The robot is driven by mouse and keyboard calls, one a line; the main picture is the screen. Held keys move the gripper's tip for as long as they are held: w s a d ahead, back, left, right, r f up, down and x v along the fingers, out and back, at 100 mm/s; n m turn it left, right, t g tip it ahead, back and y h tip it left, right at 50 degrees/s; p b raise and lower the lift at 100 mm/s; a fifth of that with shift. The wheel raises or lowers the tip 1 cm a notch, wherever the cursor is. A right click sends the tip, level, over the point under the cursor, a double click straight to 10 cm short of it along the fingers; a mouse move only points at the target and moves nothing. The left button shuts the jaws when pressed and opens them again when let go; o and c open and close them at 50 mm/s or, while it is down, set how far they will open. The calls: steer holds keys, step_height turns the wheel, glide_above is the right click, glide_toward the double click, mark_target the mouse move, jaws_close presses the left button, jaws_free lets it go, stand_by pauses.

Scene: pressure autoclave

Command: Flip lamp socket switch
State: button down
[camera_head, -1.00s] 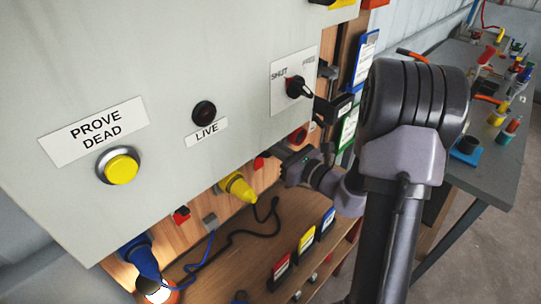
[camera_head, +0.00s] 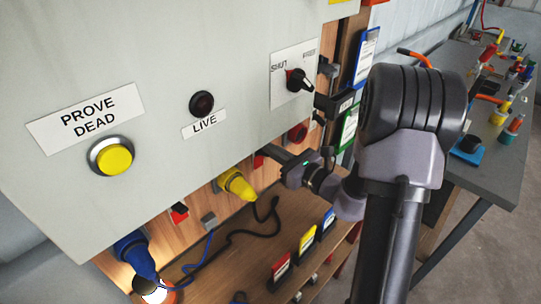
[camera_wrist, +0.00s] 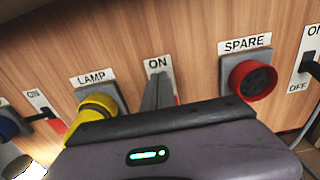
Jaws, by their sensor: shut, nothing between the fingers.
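The lamp socket, labelled LAMP, holds a yellow plug (camera_wrist: 95,108), also seen in the head view (camera_head: 237,185). Just right of it, under an ON label (camera_wrist: 158,64), is a switch whose red lower part (camera_wrist: 176,99) shows beside my fingers. My gripper (camera_wrist: 157,84) is shut and empty, its fingertips in front of this switch and hiding most of it, including the lever. I cannot tell whether they touch it. In the head view my gripper (camera_head: 268,150) reaches in below the grey cabinet's lower edge, near the switch's red part (camera_head: 258,161).
A red SPARE socket (camera_wrist: 253,79) lies to the right, with another switch (camera_wrist: 307,63) beyond it. A blue plug (camera_head: 135,254) is at the left. The grey cabinet (camera_head: 150,60) overhangs the sockets.

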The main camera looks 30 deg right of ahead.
steer(key=f+b+v, duration=0.1)
steer(key=b+v, duration=0.2)
steer(key=v, duration=0.6)
stand_by(1.4)
steer(key=shift+f, duration=0.1)
